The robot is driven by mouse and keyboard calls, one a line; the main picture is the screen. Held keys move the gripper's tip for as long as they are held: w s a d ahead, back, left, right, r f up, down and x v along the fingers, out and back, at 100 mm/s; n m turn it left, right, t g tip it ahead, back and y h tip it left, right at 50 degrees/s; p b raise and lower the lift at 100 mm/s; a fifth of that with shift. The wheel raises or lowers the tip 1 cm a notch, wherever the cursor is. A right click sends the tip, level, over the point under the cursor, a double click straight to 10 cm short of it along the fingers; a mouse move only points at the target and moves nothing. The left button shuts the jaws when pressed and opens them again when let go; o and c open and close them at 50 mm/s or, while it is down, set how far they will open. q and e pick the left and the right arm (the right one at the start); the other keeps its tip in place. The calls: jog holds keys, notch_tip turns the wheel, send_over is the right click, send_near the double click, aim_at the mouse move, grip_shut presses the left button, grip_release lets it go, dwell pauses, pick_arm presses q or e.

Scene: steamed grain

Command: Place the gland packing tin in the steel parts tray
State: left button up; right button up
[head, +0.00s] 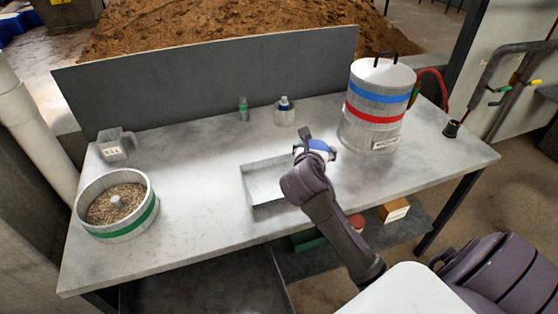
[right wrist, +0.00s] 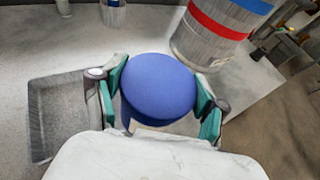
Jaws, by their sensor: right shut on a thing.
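The gland packing tin, with a round blue top (right wrist: 158,88), sits between the green-padded fingers of my right gripper (right wrist: 160,97) in the right wrist view. In the head view, only part of the blue tin (head: 319,145) shows past my right gripper (head: 317,148), which is shut on it. The steel parts tray (head: 259,180) is a shallow grey rectangle on the bench, just left of the gripper; it also shows at the left of the right wrist view (right wrist: 58,120). The tin is right of the tray in both views. My left gripper is not in view.
A tall striped canister (head: 377,110) stands behind and right of the gripper. A small green bottle (head: 243,108) and a blue-capped jar (head: 284,112) stand at the back. The bench's left middle is clear.

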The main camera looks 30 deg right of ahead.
jog(key=shift+w+a+f+b, duration=0.15)
jog(key=shift+w+a+f, duration=0.45)
jog(key=shift+w+f, duration=1.1)
jog(key=shift+w+a+f+b, duration=0.15)
jog(key=shift+w+a+f, duration=0.5)
jog(key=shift+w+f, duration=1.1)
jog(key=shift+w+a+f+b, duration=0.15)
jog(key=shift+w+a+f, duration=0.45)
jog(key=shift+w+f, duration=1.1)
jog(key=shift+s, duration=0.1)
jog(key=o, duration=1.4)
jog(key=shift+f, duration=0.15)
